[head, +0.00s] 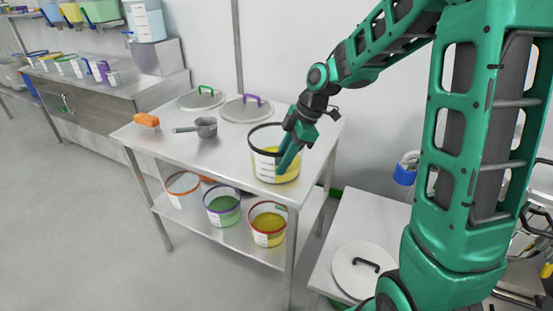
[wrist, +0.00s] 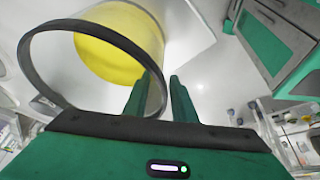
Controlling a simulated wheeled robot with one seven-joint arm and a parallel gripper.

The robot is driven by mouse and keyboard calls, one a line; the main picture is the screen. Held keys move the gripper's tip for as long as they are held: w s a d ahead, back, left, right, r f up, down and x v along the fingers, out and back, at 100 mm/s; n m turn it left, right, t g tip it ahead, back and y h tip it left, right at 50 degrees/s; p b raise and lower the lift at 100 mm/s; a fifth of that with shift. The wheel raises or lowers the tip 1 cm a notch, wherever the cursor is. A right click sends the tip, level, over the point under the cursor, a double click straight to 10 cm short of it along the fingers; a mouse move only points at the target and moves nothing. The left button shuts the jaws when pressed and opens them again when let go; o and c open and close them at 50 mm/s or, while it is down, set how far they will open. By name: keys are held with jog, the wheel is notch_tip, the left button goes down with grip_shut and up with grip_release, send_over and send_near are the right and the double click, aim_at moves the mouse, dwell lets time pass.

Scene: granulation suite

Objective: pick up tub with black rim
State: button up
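The tub with black rim (head: 265,168) stands upright on the steel table, near its right end. It is clear-walled with yellow contents and a white label. In the wrist view the tub (wrist: 34,62) fills the left side, its black rim near the camera. My gripper (head: 286,160) reaches down at the tub's right side. In the wrist view my gripper (wrist: 161,76) has its fingers apart, one on the inner side of the rim and one outside, with the wall between them. A narrow gap shows, and I see no firm hold. In the head view the fingers hide part of the rim.
On the table (head: 222,160) are a grey scoop (head: 205,127), an orange-topped brush (head: 146,120) and two lids with green (head: 205,90) and purple (head: 252,98) handles. Several tubs, including a green-filled one (head: 222,207), stand on the lower shelf. A white lid (head: 355,275) lies at the lower right.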

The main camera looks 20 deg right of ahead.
jog(key=shift+f, duration=0.15)
grip_shut()
dwell(1.4)
